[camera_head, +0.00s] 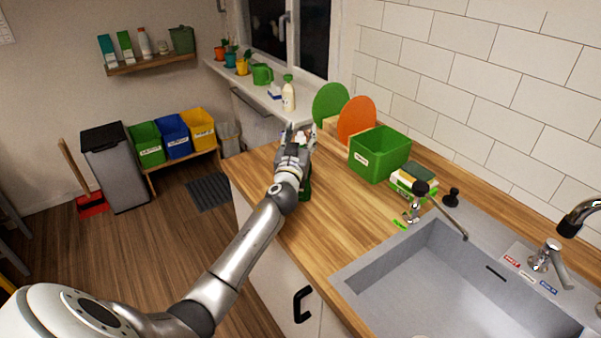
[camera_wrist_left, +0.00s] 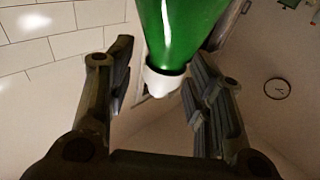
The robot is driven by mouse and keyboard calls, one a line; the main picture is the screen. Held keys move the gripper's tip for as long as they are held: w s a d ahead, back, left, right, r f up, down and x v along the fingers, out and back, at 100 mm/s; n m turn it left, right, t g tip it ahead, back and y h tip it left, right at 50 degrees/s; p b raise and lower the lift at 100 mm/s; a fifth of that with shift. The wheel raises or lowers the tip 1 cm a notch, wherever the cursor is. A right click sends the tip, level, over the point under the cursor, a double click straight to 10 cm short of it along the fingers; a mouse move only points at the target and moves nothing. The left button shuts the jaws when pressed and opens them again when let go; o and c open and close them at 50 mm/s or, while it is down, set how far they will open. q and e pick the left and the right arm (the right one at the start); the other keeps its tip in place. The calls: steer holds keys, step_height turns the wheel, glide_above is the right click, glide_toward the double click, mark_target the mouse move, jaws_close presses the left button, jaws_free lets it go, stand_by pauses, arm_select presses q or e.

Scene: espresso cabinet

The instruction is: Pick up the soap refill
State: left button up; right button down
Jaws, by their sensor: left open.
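A green bottle with a white cap, which looks like the soap refill (camera_head: 306,187), stands on the wooden counter near its left edge. In the head view, my left gripper (camera_head: 300,131) and wrist hide most of it, and only a green part shows. In the left wrist view, the green bottle (camera_wrist_left: 183,30) and its white cap (camera_wrist_left: 163,80) show between the two spread fingers. My left gripper is open, with a visible gap between the cap and the left finger. Contact with the right finger is hard to tell. My right gripper is not in view.
A green bin (camera_head: 380,154), a sponge stack (camera_head: 413,182) and the sink (camera_head: 450,285) lie to the right on the counter. Green (camera_head: 331,104) and orange (camera_head: 356,120) round boards stand behind. A pump bottle (camera_head: 288,96) stands on the windowsill. The front counter is clear.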

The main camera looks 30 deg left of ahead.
arm_select(q)
steer(key=shift+c, duration=0.4)
jaws_close()
steer(key=shift+r, duration=0.1)
steer(key=shift+r, duration=0.15)
